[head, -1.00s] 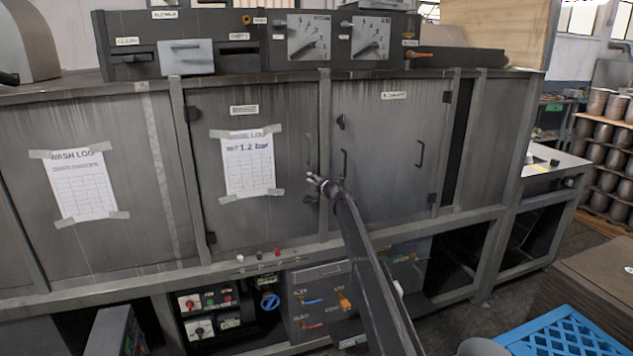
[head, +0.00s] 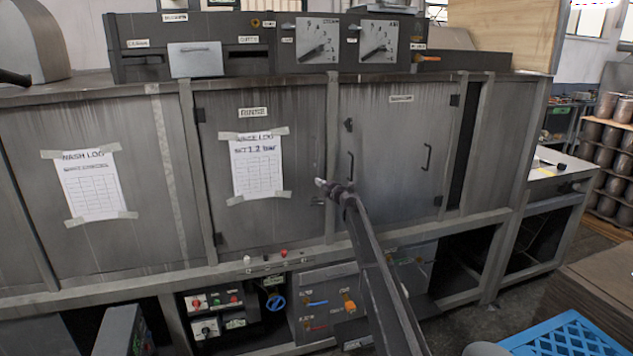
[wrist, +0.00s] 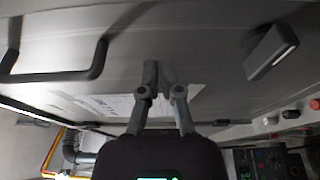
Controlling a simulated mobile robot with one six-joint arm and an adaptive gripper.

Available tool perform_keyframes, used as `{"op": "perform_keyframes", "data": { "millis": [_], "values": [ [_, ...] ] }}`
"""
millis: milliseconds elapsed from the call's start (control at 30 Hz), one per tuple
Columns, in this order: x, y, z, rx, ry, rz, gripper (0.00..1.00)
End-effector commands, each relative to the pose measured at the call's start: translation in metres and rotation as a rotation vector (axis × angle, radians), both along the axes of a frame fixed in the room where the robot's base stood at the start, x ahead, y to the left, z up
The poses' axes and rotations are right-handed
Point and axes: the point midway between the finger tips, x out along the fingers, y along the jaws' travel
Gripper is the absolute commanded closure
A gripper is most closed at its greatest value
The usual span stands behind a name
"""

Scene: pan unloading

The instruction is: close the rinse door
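The rinse door (head: 285,215) is a grey panel, hinged on its left, with a taped paper sheet (head: 257,165). It looks about flush with the frame; I cannot tell whether it is fully shut. My gripper (head: 321,184) is in front of its right edge, covering part of its handle area. In the wrist view the fingers (wrist: 158,72) are together and empty, close to the door face; contact is unclear. A dark bar handle (wrist: 60,75) is to their left and a latch (wrist: 271,50) to their right. The latch also shows in the head view (head: 317,202).
Another closed door (head: 390,150) with a bar handle is just right. Red and white knobs (head: 283,253) sit on the ledge below. Control boxes with gauges (head: 318,40) stand on top. A blue crate (head: 565,335) and stacked boards (head: 600,285) are at lower right.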

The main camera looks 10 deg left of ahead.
Motion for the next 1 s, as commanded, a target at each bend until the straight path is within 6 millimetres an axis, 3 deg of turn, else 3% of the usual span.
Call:
{"op": "perform_keyframes", "data": {
  "millis": [500, 700, 1000],
  "values": [
    [0.012, -0.086, 0.001, -0.001, -0.001, -0.001, 1.0],
    [0.015, -0.101, 0.001, -0.001, -0.001, -0.001, 1.0],
    [0.016, -0.104, 0.001, -0.001, -0.001, 0.0, 1.0]
  ]
}}
